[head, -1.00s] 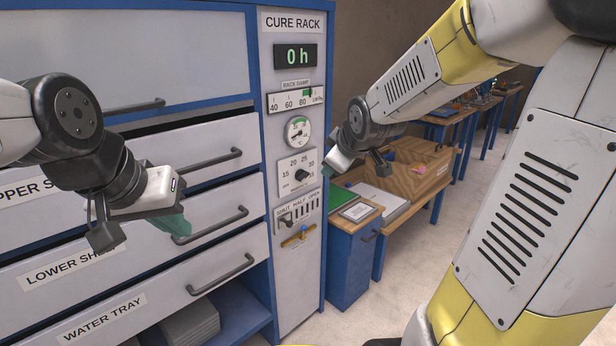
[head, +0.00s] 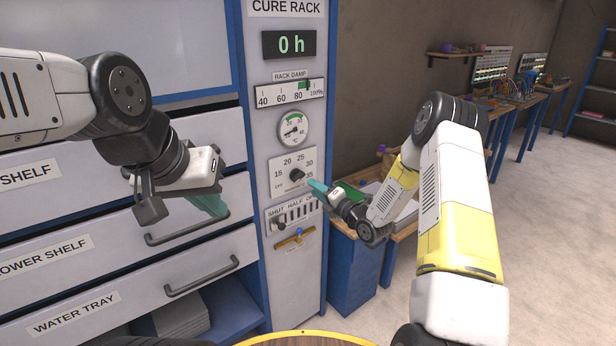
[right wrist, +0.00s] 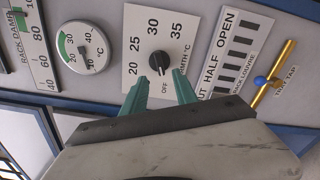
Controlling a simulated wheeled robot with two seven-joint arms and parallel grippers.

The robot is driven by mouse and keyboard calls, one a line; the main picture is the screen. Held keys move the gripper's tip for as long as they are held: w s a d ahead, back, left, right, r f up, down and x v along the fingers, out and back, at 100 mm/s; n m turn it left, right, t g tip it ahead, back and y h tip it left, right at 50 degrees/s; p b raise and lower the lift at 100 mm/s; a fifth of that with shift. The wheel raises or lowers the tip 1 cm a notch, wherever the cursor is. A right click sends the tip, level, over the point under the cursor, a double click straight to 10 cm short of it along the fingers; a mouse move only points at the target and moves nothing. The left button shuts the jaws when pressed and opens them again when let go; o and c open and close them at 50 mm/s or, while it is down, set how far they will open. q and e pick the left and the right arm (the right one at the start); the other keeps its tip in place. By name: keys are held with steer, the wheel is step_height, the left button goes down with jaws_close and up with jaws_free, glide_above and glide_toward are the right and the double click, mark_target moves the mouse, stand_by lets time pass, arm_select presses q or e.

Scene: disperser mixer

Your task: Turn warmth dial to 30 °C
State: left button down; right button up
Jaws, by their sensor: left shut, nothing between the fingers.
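The warmth dial is a black knob (head: 297,175) on a white plate of the cure rack, marked OFF and then 15 upward. In the right wrist view the knob (right wrist: 159,62) is in clear sight, its pale mark seemingly toward OFF. My right gripper (head: 317,187) is at the right of the dial in the head view. Its two teal fingers (right wrist: 160,82) are open, spread to either side just short of the knob, with nothing between them. My left gripper (head: 210,205) is shut and empty in front of the shelf drawers, away from the dial.
Above the dial are a round °C gauge (head: 293,129), a damp scale (head: 290,94) and a display reading 0 h (head: 289,44). Below are the louvre slider (head: 281,222) and a brass tap (head: 294,238) with a blue centre. Drawer handles (head: 203,276) stick out at left.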

mark_target(300, 179)
steer(key=x, duration=0.7)
steer(key=shift+w+a, duration=0.2)
steer(key=shift+w, duration=0.05)
jaws_close()
